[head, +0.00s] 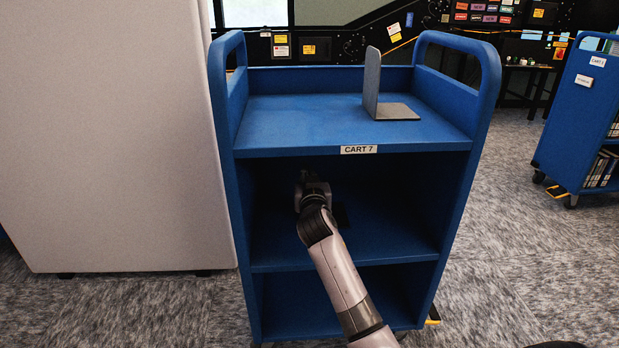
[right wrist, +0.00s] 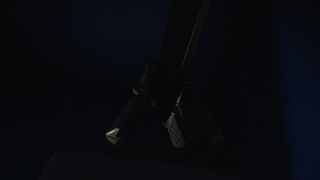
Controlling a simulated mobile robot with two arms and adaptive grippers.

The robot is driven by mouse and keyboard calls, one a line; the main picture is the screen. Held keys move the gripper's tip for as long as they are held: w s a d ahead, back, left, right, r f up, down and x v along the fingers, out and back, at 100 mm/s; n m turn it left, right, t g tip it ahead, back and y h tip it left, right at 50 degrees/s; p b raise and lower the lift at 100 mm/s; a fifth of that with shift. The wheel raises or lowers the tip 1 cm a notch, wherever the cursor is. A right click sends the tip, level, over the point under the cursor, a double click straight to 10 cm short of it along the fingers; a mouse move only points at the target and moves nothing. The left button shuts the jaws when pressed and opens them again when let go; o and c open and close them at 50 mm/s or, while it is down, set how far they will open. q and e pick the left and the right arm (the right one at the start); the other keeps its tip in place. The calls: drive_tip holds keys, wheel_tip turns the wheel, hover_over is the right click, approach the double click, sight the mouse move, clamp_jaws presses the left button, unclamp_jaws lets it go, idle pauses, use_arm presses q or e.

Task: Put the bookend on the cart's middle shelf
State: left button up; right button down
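My right gripper (head: 311,180) reaches into the middle shelf (head: 400,245) of the blue cart (head: 490,80) labelled CART 7. In the dark right wrist view, its two fingers (right wrist: 165,95) stand on either side of a dark upright strip, probably a thin plate. I cannot tell whether they touch it. In the head view, a small black flat patch (head: 341,215) shows just right of my right forearm; it may be a bookend's base. A grey L-shaped bookend (head: 372,85) stands upright on the cart's top shelf (head: 300,120). My left gripper is not in view.
A large pale cabinet or panel (head: 110,130) stands close on the cart's left. Another blue cart (head: 575,110) with books is at the far right. The bottom shelf (head: 320,310) looks empty where visible. Carpet to the right is clear.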

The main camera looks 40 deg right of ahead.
drive_tip(key=shift+a+r, duration=0.1)
drive_tip(key=shift+r, duration=0.1)
drive_tip(key=shift+f, duration=0.1)
drive_tip(key=c, duration=2.3)
unclamp_jaws()
drive_tip(key=shift+f, duration=0.1)
drive_tip(key=o, duration=0.5)
